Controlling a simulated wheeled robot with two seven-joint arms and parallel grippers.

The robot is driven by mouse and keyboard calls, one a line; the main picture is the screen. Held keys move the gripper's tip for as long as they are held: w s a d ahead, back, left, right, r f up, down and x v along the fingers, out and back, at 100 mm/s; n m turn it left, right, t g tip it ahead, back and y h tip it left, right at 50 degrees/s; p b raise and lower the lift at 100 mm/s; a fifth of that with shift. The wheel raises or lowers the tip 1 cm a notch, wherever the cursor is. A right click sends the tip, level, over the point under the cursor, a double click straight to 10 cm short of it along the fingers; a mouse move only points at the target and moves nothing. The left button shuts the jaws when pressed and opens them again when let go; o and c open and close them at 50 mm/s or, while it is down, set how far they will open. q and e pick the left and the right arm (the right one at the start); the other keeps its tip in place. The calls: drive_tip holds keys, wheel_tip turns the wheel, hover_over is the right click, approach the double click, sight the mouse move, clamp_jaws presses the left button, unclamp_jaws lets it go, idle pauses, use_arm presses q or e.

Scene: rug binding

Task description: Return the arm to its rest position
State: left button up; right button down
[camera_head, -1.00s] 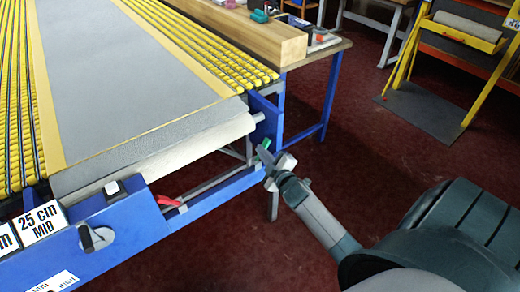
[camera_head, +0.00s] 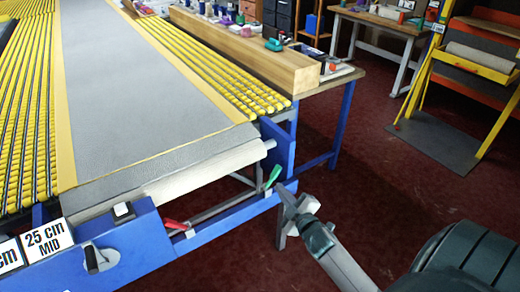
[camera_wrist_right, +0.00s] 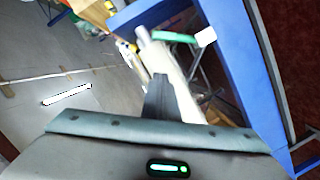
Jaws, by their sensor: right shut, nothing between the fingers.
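My right gripper (camera_head: 287,196) is at the right of the machine's front corner, beside the blue frame (camera_head: 240,206) and just below a green lever (camera_head: 273,176). It is shut and empty. In the right wrist view my gripper's dark finger (camera_wrist_right: 158,95) points at the roll end, with the green lever (camera_wrist_right: 174,38) beyond it. My right arm (camera_head: 345,262) reaches in from the lower right. My left gripper is not in view.
The machine bed holds a grey rug (camera_head: 150,90) with yellow binding, between yellow rollers (camera_head: 235,85). A wooden beam (camera_head: 245,58) lies behind on a blue-legged table. A yellow rack (camera_head: 485,65) stands at the far right. Dark red floor (camera_head: 375,170) is open between.

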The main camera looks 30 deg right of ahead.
drive_tip(key=s+a+f+m+g+y, duration=0.1)
drive_tip(key=s+a+f+g, duration=0.2)
drive_tip(key=f, duration=0.5)
drive_tip(key=s+a+f+m+y, duration=0.1)
drive_tip(key=s+a+f, duration=0.35)
drive_tip(key=f, duration=0.45)
drive_tip(key=s+a+f+m+g+y, duration=0.1)
drive_tip(key=s+a+f+g, duration=0.15)
drive_tip(key=a+f, duration=0.4)
drive_tip(key=s+a+f+m+g+y, duration=0.1)
drive_tip(key=s+a+f+g, duration=0.1)
drive_tip(key=s+a+f, duration=0.4)
drive_tip(key=s+a+f+m+g, duration=0.2)
drive_tip(key=s+a+f, duration=0.3)
drive_tip(key=s+f, duration=0.6)
drive_tip(key=shift+s+a+f+y, duration=0.15)
drive_tip(key=shift+a+f+y, duration=0.1)
drive_tip(key=shift+a+y, duration=0.15)
